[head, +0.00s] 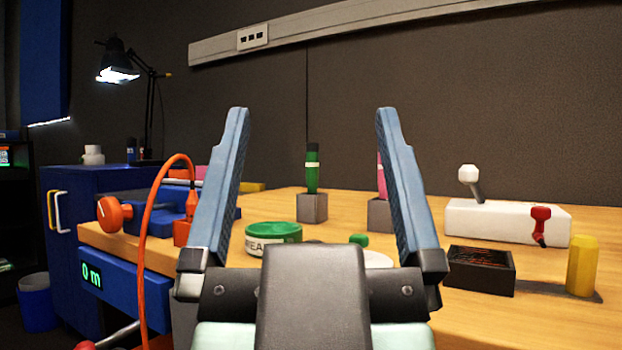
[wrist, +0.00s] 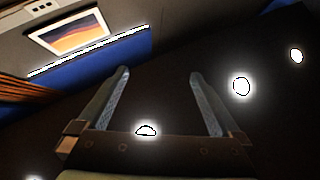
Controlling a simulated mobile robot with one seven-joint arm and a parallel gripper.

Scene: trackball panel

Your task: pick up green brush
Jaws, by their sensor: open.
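A slim upright green item with a pale band and a dark top, which looks like the green brush (head: 312,178), stands in a grey square block (head: 313,208) on the wooden table in the head view. My gripper (head: 312,112) is open and empty in the foreground, its fingers pointing up. In the picture the brush shows between the two fingers, but it stands well behind them and nothing touches it. In the wrist view my gripper (wrist: 159,73) is also open, against a dark ceiling with lights; the brush is not in that view.
A pink item (head: 381,178) in another grey block (head: 380,215) is partly behind the right finger. A green round tin (head: 273,233) lies nearer. To the right are a white joystick box (head: 500,222), a black tray (head: 481,270) and a yellow cylinder (head: 582,265). An orange cable (head: 146,240) arches at left.

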